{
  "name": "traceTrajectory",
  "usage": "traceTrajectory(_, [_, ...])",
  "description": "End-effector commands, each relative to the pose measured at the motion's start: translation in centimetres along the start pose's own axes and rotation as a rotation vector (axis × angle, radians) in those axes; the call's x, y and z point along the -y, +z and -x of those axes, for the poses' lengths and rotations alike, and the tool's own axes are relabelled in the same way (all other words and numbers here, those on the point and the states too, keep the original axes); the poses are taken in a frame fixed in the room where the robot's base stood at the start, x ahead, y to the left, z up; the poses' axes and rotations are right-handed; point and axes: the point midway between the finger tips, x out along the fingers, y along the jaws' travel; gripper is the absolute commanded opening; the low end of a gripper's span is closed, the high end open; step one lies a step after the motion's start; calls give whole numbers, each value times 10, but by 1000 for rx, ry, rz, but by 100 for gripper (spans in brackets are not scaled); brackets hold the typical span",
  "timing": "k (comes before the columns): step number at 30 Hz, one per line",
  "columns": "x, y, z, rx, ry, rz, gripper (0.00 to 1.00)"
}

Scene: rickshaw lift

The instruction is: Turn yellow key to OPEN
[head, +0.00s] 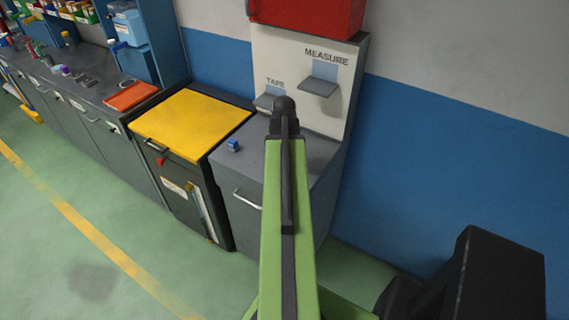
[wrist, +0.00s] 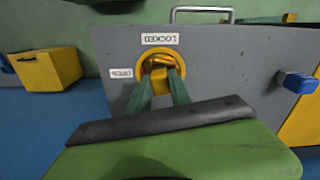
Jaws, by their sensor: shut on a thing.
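The yellow key (wrist: 161,75) sits in a round yellow lock ring (wrist: 147,66) on a grey panel in the wrist view. My gripper (wrist: 162,86) has its two green fingers on either side of the key and is shut on it. The LOCKED label (wrist: 160,39) is just above the ring in the picture, and the OPEN label (wrist: 121,73) is to its left; both read upside down. I cannot tell the key's exact angle. In the head view my arm hides the key and the lock.
A blue block or knob (wrist: 297,82) is right of the lock in the wrist view. A yellow box (wrist: 48,68) stands at left. In the head view, a yellow-topped cabinet (head: 190,122) is left of my arm, and a white MEASURE board (head: 326,105) stands behind. The green floor at left is clear.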

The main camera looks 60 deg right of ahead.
Motion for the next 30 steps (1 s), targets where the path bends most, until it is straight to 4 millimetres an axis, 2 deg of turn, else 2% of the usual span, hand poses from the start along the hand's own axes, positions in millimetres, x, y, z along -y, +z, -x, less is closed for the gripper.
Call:
traceTrajectory(3, [0,0,0,0,0,87,0])
traceTrajectory(14, [0,0,0,0,0,97,0])
traceTrajectory(17, [-1,0,0,0,0,205,0])
traceTrajectory(20, [-1,0,0,0,0,209,0])
traceTrajectory(21, [-1,0,0,0,0,209,26])
traceTrajectory(27, [-1,0,0,0,0,208,50])
traceTrajectory(30, [-1,0,0,0,0,207,50])
